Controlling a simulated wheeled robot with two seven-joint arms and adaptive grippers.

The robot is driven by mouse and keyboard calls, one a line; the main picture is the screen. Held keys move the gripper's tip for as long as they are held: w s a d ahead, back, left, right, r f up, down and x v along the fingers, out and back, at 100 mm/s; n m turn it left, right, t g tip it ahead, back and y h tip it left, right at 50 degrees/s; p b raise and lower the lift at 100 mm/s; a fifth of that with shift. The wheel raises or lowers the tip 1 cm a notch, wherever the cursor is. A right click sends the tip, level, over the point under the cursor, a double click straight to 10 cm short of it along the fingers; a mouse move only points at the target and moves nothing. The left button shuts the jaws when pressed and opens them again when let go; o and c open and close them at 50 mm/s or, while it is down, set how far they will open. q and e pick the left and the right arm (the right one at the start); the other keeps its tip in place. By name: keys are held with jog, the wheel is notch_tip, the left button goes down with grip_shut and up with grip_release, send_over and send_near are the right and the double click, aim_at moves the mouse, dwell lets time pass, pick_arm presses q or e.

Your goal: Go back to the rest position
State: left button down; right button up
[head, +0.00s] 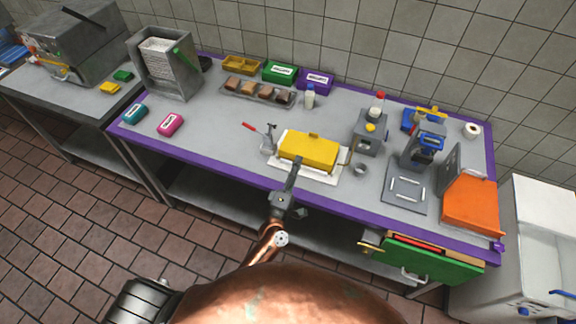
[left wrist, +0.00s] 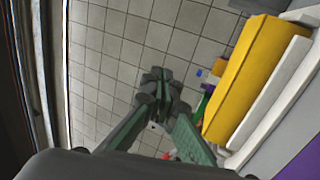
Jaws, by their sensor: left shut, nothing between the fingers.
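My left gripper (head: 296,165) reaches up from the bottom of the head view to the front edge of the table. Its fingertips overlap the yellow lidded box (head: 309,150) in this view; I cannot tell whether they touch it. In the left wrist view the fingers (left wrist: 160,88) come together, shut and empty, with the yellow box (left wrist: 243,78) beside them on the right, apart from the tips. The box sits on a white board (head: 325,175). My right gripper is not in view.
The grey table (head: 225,134) has a purple edge. A red-handled tool stands left of the box, and a grey machine (head: 370,135) to its right. An orange box (head: 470,203) is at the right end. A green drawer front (head: 430,262) sits below the edge.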

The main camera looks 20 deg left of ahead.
pick_arm(q)
jog(key=shift+s+d+f+b, duration=0.2)
jog(key=shift+d+b, duration=0.1)
jog(key=shift+b, duration=0.25)
jog(key=shift+s+a, duration=0.1)
jog(key=shift+a, duration=0.1)
